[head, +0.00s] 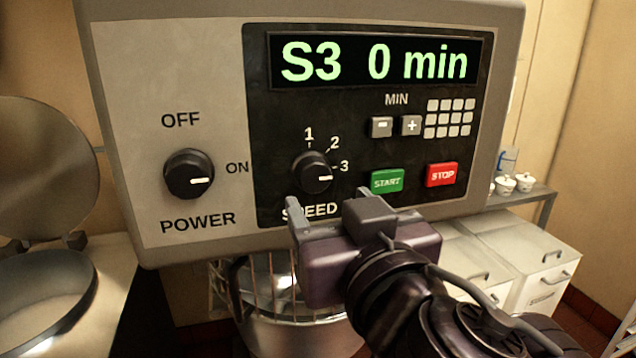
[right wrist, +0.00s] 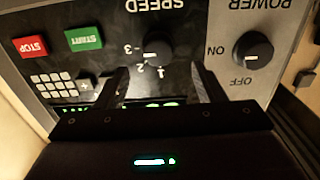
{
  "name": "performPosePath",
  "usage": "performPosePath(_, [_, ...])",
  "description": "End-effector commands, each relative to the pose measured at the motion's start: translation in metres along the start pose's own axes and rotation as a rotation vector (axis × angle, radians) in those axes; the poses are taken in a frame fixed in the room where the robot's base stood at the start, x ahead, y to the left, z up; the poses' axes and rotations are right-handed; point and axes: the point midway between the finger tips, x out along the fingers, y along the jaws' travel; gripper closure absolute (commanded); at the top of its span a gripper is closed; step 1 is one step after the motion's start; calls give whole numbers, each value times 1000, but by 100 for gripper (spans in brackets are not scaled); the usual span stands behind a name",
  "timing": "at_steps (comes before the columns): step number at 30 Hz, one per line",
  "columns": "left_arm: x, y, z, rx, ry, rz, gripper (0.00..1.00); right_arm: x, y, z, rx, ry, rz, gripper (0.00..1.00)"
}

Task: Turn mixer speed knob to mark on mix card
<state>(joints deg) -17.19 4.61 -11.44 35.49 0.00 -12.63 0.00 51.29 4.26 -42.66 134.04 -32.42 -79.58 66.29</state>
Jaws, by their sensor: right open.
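The black speed knob (head: 312,173) is on the mixer's dark control panel, its white pointer towards the 3 mark. The display (head: 378,62) reads "S3 0 min". My right gripper (head: 326,212) is open and empty, just below and in front of the knob in the head view. In the right wrist view, which shows the panel upside down, the speed knob (right wrist: 155,49) lies beyond and between the two spread fingers (right wrist: 160,80), apart from them. The gripper partly covers the SPEED label. I see no mix card in either view. My left gripper is not in view.
The power knob (head: 189,174) points to ON, left of the speed knob. The green START button (head: 387,181) and red STOP button (head: 443,174) are close on the right. The mixer bowl (head: 290,325) is below. White drawers (head: 530,265) stand at right.

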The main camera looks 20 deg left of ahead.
Motion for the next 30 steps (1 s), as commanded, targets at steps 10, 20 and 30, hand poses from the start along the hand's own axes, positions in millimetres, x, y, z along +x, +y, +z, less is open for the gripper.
performPosePath(10, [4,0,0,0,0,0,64,52,2,0,-2,-1,5,37])
performPosePath(20, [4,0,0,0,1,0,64,69,2,0,2,-1,4,37])
performPosePath(30, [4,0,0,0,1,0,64,68,2,0,3,-1,4,61])
